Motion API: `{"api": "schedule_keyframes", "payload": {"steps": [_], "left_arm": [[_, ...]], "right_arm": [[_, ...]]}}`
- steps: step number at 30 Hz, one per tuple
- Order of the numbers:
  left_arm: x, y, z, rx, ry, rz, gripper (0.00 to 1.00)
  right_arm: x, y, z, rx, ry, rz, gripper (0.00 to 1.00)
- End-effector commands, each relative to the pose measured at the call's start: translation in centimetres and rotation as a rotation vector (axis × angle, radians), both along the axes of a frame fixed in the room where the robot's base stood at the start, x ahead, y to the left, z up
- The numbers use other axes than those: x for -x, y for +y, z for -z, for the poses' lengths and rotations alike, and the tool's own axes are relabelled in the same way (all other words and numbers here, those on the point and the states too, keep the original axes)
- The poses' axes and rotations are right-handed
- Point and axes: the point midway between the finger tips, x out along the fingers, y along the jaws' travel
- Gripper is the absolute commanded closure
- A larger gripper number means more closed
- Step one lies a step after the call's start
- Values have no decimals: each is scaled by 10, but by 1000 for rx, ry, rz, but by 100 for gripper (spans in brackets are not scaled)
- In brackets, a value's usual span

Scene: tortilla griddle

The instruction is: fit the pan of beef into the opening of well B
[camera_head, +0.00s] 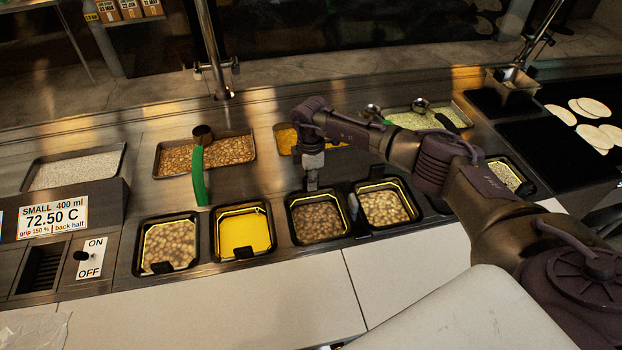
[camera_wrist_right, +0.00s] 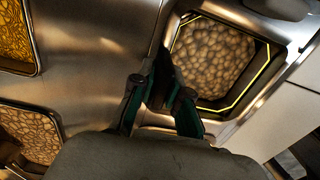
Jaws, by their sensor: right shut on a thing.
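The pan with brown, lumpy contents, which I take as the pan of beef (camera_head: 318,219), is in the front row of the counter, third from the left. Its dark rim looks about level with the counter; I cannot tell whether it is fully seated. My right gripper (camera_head: 312,185) is shut at its back rim, pointing down. In the right wrist view the fingers (camera_wrist_right: 160,90) are close together beside the pan's contents (camera_wrist_right: 212,58), and the grip point is partly hidden. No label marks well B. My left gripper is not in view.
A pan of yellow food (camera_head: 243,233) is close on the left, and another brown pan (camera_head: 388,208) close on the right. Behind are a brown-filled tray (camera_head: 225,151) with a green-handled ladle (camera_head: 199,176).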

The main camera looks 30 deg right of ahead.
Motion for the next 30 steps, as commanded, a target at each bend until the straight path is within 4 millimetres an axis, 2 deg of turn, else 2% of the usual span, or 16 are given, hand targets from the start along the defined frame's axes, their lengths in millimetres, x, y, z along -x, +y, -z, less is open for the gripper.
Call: {"api": "schedule_keyframes", "payload": {"steps": [1,5,6,13,17,20,30], "left_arm": [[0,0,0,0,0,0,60],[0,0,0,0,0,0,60],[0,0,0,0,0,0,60],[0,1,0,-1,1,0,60],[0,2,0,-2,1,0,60],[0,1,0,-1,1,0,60],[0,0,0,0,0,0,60]], "right_arm": [[0,0,-1,-1,-1,0,80],[0,0,-1,-1,-1,0,58],[0,0,-1,-1,-1,0,56],[0,0,0,1,0,0,56],[-1,0,-6,1,-2,0,56],[-1,-1,-20,1,-4,0,56],[-3,-1,-91,-1,-4,-1,56]]}}
